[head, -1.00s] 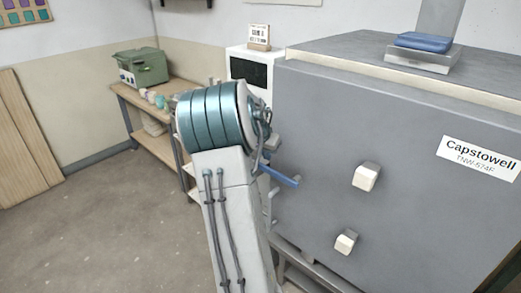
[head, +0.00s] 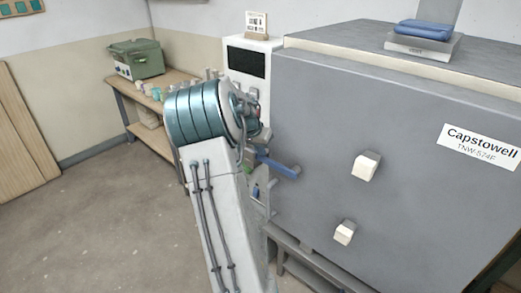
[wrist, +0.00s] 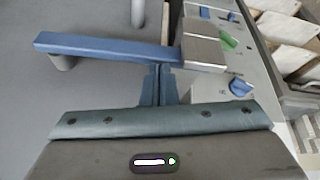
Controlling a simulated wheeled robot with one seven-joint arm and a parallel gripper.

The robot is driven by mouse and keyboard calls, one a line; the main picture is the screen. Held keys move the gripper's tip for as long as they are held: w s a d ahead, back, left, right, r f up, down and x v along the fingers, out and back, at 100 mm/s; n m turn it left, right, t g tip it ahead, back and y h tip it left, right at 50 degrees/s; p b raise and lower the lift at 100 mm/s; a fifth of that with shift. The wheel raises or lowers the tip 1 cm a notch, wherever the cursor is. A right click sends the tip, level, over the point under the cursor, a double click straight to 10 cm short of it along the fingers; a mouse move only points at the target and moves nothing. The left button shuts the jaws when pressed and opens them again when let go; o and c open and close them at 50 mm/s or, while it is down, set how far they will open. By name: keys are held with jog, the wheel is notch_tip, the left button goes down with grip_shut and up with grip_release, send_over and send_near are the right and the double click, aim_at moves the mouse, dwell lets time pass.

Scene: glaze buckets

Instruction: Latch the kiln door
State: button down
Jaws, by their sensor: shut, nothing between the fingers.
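The grey kiln door (head: 400,120) carries two pale blocks and a "Capstowell" label; its front looks flat against the kiln. The blue latch lever (head: 278,164) sticks out rightward at the door's left edge. In the wrist view the lever (wrist: 110,48) runs left from a grey latch block (wrist: 203,52), with a grey post under its far left end. My gripper (wrist: 157,72) is shut and empty, its fingertips right against or very close to the lever's near side, close to the block. Contact is not certain. In the head view my arm hides the gripper.
A control panel (wrist: 215,95) with a green switch (wrist: 229,40) and a blue knob (wrist: 241,87) lies beside the latch block. A workbench (head: 160,105) with a green case (head: 137,60) stands at the left. The floor there is clear.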

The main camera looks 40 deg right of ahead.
jog(key=b+v, duration=0.2)
jog(key=v, duration=1.2)
